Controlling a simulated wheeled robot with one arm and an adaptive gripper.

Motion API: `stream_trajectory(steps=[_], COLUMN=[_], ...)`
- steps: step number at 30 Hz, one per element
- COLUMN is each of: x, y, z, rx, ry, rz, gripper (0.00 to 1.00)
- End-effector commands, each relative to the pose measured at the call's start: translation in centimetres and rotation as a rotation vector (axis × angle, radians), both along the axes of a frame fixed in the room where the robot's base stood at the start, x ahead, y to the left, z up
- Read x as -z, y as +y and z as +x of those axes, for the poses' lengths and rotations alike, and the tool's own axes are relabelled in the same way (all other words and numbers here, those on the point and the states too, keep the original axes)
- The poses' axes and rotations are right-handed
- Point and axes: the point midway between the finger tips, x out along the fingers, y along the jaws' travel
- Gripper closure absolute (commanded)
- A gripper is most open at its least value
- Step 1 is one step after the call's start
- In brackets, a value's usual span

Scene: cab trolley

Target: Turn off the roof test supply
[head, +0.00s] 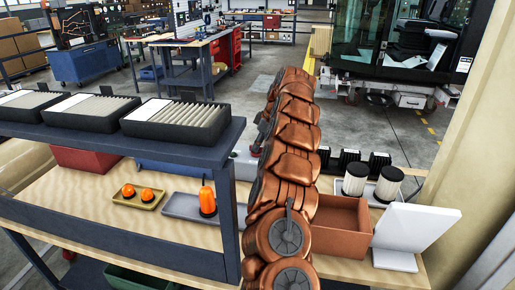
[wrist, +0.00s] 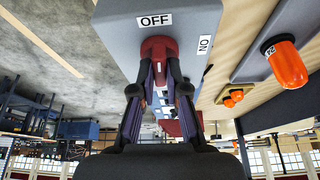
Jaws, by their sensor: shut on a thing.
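The roof test supply is a grey box (wrist: 188,18) in the wrist view, with a white OFF label (wrist: 155,20) on its face and a second label, ON, turned on its side (wrist: 204,45) toward the right edge. A red switch handle (wrist: 158,46) sits just below the OFF label in the picture. My gripper (wrist: 160,82) is shut on this red handle, one finger on each side. In the head view my arm hides the gripper and most of the box.
An orange beacon (head: 207,199) stands on a grey tray (head: 178,205), beside a yellow tray (head: 150,203) with two small orange lamps. A shelf (head: 140,138) with filter boxes overhangs the bench at left. A brown bin (head: 350,218) and white stand (head: 415,232) are right of my arm.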

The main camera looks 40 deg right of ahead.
Motion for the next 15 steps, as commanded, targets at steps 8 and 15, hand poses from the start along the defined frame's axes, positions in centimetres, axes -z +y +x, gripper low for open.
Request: stream_trajectory(steps=[8, 15], x=[0.11, 0.1], y=[-0.06, -0.04], z=[0.0, -0.03], rx=[-0.074, -0.094], ry=[0.001, 0.003], rz=[0.0, 0.0], gripper=[1.0, 1.0])
